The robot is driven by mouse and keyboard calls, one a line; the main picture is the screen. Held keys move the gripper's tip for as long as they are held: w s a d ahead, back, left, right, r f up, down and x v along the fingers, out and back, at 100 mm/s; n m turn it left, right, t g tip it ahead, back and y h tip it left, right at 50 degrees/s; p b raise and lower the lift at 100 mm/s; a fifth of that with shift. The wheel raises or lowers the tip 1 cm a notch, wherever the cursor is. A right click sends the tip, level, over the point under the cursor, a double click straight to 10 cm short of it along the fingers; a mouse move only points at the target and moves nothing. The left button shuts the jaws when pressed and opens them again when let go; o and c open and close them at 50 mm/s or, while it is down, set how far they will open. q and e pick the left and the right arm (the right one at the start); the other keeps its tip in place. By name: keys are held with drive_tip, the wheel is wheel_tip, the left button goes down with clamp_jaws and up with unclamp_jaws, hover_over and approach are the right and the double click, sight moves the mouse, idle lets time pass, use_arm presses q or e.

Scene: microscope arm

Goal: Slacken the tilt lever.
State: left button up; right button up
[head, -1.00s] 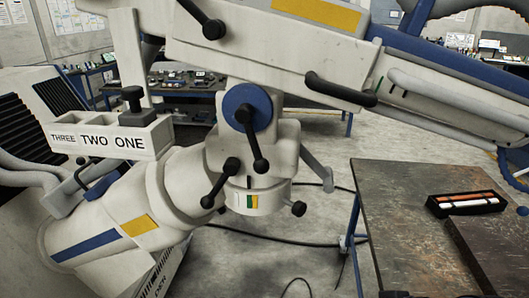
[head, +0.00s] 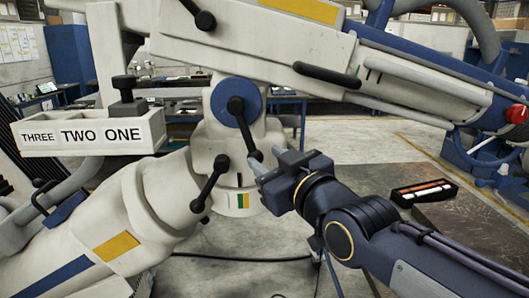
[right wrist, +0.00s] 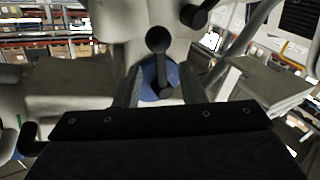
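A black lever (head: 242,122) with a ball end is fixed on the blue disc (head: 222,100) of the microscope arm's joint, pointing down and slightly right. A second black lever (head: 210,182) sits lower, slanting down left. No label marks which one is the tilt lever. My right gripper (head: 262,168) is open near the ball end of the disc's lever. In the right wrist view this lever (right wrist: 158,62) shows between the spread fingers (right wrist: 158,88), with the blue disc behind it. I see no clear contact. My left gripper is not in view.
A tray marked THREE TWO ONE (head: 92,135) holds a black knob at left. A black handle (head: 327,75) lies along the upper beam. The bench (head: 455,215) at right carries an open black case (head: 424,192). Cables lie on the floor.

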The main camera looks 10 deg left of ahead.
sight(254, 151)
drive_tip(key=p+x, duration=0.2)
drive_tip(key=x, duration=0.5)
drive_tip(key=shift+w, duration=0.1)
drive_tip(key=shift+f, duration=0.1)
clamp_jaws()
drive_tip(key=shift+f, duration=0.15)
